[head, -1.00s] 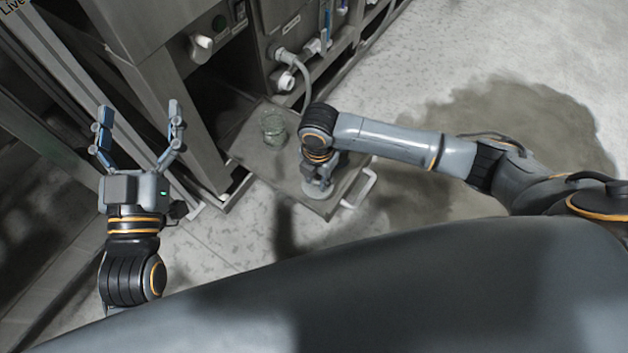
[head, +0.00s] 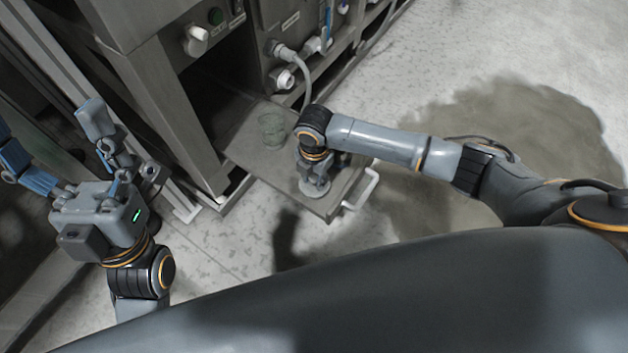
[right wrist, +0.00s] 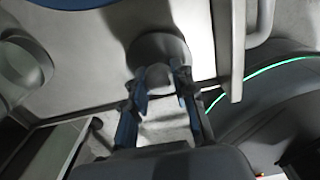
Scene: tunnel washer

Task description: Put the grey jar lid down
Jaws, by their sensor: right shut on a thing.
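The grey jar lid (head: 313,192) is a round flat disc over the front part of the grey pull-out shelf (head: 250,160). My right gripper (head: 318,183) points down and is shut on the lid. In the right wrist view the lid (right wrist: 160,46) shows at the fingertips (right wrist: 162,78). I cannot tell whether the lid touches the shelf. A clear glass jar (head: 271,132) stands on the shelf to the left and farther back; it also shows in the right wrist view (right wrist: 25,62). My left gripper (head: 45,125) is open and empty at the far left.
A white handle (head: 364,188) sticks out at the shelf's right front edge. The machine's frame (head: 185,120) rises left of the shelf, and valves with a hose (head: 300,75) are behind it. A wet patch (head: 510,140) covers the floor at right.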

